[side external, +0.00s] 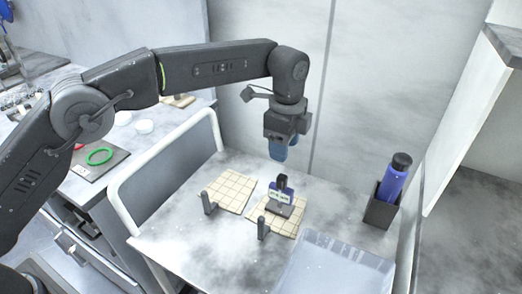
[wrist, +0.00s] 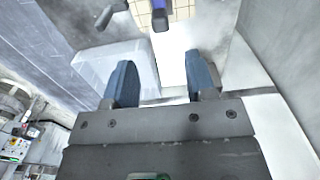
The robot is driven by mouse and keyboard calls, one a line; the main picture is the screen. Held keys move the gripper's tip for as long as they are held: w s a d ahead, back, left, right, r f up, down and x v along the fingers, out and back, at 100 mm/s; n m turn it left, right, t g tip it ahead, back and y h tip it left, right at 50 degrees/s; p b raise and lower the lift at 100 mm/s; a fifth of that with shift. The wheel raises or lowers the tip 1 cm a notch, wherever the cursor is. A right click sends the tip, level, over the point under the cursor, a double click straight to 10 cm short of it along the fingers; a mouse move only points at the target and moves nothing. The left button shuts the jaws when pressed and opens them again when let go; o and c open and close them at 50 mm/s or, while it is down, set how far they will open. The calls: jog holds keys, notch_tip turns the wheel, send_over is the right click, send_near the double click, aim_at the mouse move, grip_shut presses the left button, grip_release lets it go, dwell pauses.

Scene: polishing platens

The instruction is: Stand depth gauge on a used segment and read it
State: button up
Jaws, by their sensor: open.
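I cannot tell which segments are used, and the display is too small to read. My gripper (side external: 284,151) hangs above the gauge, apart from it. In the wrist view its two blue fingers (wrist: 162,80) are spread with nothing between them.
A translucent bin (side external: 335,265) sits at the front right. A blue bottle (side external: 393,180) stands in a dark holder (side external: 380,211) at the right. A white rail (side external: 160,163) borders the left; a wall rises behind.

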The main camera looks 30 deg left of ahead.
jog(key=shift+r, duration=0.15)
jog(key=s+a+r+n+t, duration=0.3)
jog(key=s+a+r+n, duration=0.5)
jog(key=s+a+r, duration=0.45)
jog(key=s+a+f+n+t, duration=0.1)
jog(key=s+a+f+n, duration=0.1)
jog(key=s+a+n, duration=0.3)
jog(key=s+a+f+n+t, duration=0.1)
jog(key=s+a+f+n, duration=0.2)
jog(key=s, duration=1)
jog(key=a+n, duration=0.2)
jog(key=a, duration=0.2)
jog(key=shift+f+t, duration=0.25)
jog(key=shift+t, duration=0.05)
